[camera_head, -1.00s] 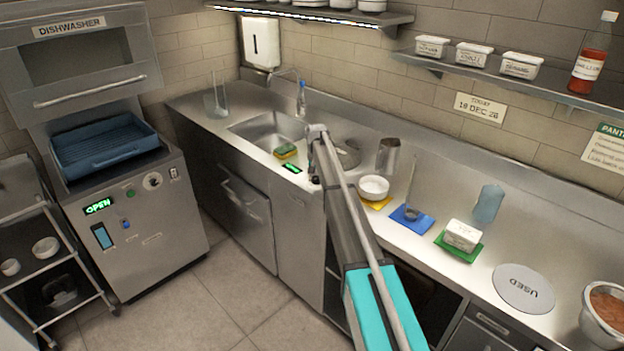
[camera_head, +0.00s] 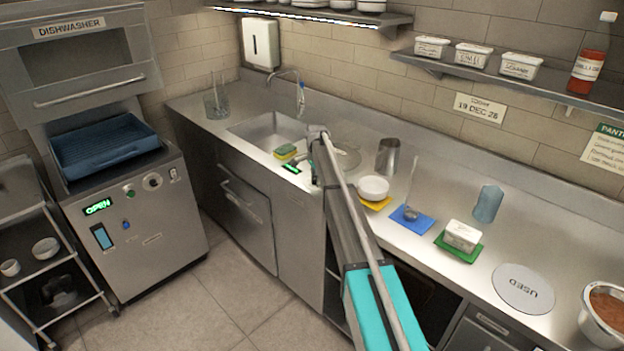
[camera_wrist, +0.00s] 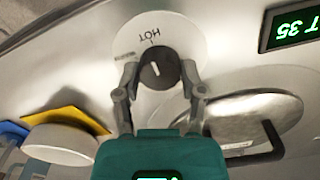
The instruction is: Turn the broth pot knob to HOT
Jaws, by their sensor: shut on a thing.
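The dark round broth pot knob (camera_wrist: 160,66) sits on a white dial plate (camera_wrist: 128,38) in the wrist view. The word HOT is printed on the plate, upside down in this view, with a short tick beside it. The knob carries a small pale mark, which lies near its middle and points roughly toward the HOT side. My gripper (camera_wrist: 159,74) is shut on the knob, one finger on each side. The pot's metal lid (camera_wrist: 228,125) with a dark handle is to the right. In the head view, my arm hides the knob.
A green-lit display (camera_wrist: 292,25) reading T 35 is beside the dial and shows in the head view (camera_head: 291,169).

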